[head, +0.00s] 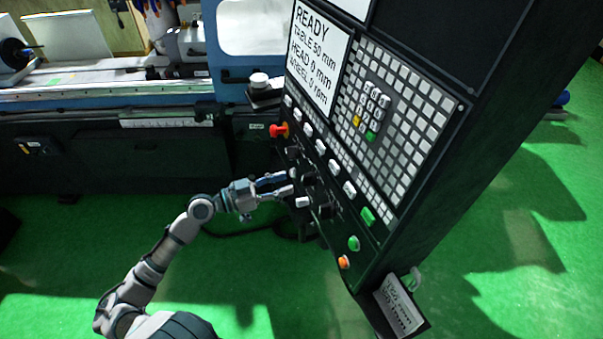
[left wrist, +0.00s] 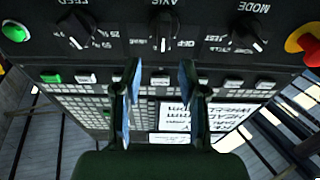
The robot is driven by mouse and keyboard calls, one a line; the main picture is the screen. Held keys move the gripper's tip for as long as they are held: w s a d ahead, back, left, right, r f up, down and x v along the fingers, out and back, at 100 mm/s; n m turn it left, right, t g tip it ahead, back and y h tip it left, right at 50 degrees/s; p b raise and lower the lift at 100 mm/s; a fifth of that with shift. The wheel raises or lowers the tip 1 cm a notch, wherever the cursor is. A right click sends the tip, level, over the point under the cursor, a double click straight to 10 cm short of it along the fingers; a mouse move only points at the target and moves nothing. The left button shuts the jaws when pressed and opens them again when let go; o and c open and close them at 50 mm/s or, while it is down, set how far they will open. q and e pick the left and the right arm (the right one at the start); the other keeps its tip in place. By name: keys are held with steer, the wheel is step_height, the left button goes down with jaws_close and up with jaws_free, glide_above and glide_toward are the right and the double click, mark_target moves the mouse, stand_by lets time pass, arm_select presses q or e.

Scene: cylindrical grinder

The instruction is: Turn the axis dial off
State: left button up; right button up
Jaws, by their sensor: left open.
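The axis dial (left wrist: 163,38) is a dark knob under the label AXIS, in the middle of the dial row in the left wrist view. Its white mark points toward the bottom of that picture; the OFF label is to the right of the mark. In the head view, the axis dial (head: 308,178) is small and dark on the control panel. My left gripper (head: 289,183) is open and empty in front of the panel's dial row. In the left wrist view, its fingers (left wrist: 160,75) are spread apart, with the dial beyond the gap. My right gripper is not in view.
The feed dial (left wrist: 80,40) and mode dial (left wrist: 246,40) flank the axis dial. A red emergency stop (head: 279,130) sits at the row's end. White buttons (head: 322,146) run above the dials, below a keypad and READY screen (head: 316,55). Green floor (head: 240,285) is open below.

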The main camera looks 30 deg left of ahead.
mark_target(303, 176)
arm_select(q)
steer(key=p+x, duration=0.1)
steer(key=x, duration=0.3)
steer(key=shift+w+d+r+p, duration=0.15)
steer(key=shift+w+r+p, duration=0.05)
steer(key=shift+w+p, duration=0.1)
steer(key=shift+w+d+f, duration=0.1)
steer(key=shift+w, duration=0.25)
steer(key=shift+w+f+p, duration=0.25)
steer(key=shift+w+p, duration=0.05)
steer(key=shift+w, duration=0.1)
steer(key=shift+d, duration=0.1)
steer(key=shift+d, duration=0.1)
steer(key=shift+c, duration=1.2)
steer(key=shift+s+d+r, duration=0.1)
jaws_close()
